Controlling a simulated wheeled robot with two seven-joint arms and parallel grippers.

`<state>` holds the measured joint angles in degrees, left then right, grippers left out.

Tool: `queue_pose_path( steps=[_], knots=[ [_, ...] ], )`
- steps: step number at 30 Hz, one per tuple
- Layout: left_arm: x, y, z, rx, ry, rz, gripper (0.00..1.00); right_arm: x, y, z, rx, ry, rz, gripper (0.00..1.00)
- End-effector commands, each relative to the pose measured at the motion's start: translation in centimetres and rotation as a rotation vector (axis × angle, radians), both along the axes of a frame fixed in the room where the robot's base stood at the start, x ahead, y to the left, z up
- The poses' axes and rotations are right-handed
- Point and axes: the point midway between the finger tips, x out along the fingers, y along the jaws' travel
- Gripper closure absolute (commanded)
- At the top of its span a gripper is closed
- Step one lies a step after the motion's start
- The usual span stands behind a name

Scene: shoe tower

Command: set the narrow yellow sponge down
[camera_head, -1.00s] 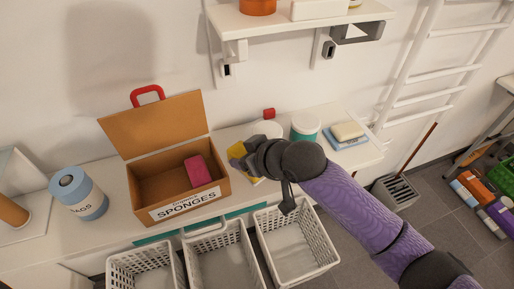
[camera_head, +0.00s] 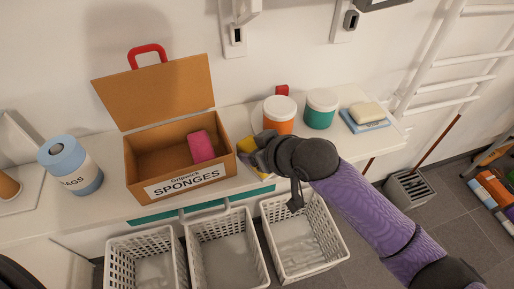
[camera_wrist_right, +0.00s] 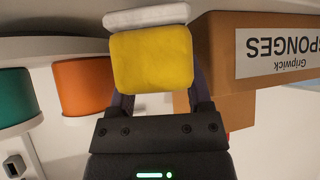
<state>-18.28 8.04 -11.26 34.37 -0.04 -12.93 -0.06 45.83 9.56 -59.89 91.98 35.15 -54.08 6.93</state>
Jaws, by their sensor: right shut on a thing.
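The yellow sponge (camera_wrist_right: 152,57) is held between the fingers of my right gripper (camera_wrist_right: 153,85), which is shut on it. In the head view the sponge (camera_head: 246,145) shows partly behind my right gripper (camera_head: 258,152), just right of the sponge box. In the wrist view a white flat piece (camera_wrist_right: 146,16) lies along the sponge's far edge; I cannot tell whether it is part of it. The open brown box (camera_head: 135,176) labelled "SPONGES" stands on the white counter with a pink sponge (camera_head: 201,146) inside. My left gripper is not in view.
An orange tub (camera_head: 279,117) and a green tub (camera_head: 320,110) stand behind my right gripper. A pale yellow sponge (camera_head: 365,113) lies on a blue cloth (camera_head: 364,125) to the right. A blue bag canister (camera_head: 72,165) is left of the box. White baskets (camera_head: 226,258) stand below the counter front.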

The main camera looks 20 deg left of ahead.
Motion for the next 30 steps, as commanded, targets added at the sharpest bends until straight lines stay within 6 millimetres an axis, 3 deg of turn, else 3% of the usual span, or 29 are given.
queue_pose_path(
  steps=[14,15,19,20,30],
  knots=[
    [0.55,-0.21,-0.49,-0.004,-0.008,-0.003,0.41,-0.01,0.02,-1.02,0.0,0.0,0.0,0.99],
    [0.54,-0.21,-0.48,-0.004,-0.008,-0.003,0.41,0.0,0.02,-1.02,0.0,0.0,0.0,0.31],
    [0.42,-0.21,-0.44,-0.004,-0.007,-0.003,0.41,0.0,0.01,-0.98,0.0,0.0,0.0,0.04],
    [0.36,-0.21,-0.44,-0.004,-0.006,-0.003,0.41,0.0,0.01,-0.98,0.0,0.0,0.0,0.0],
    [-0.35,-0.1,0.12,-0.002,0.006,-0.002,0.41,-0.18,-0.38,-0.42,0.0,-0.002,-0.002,0.0]
  ],
)
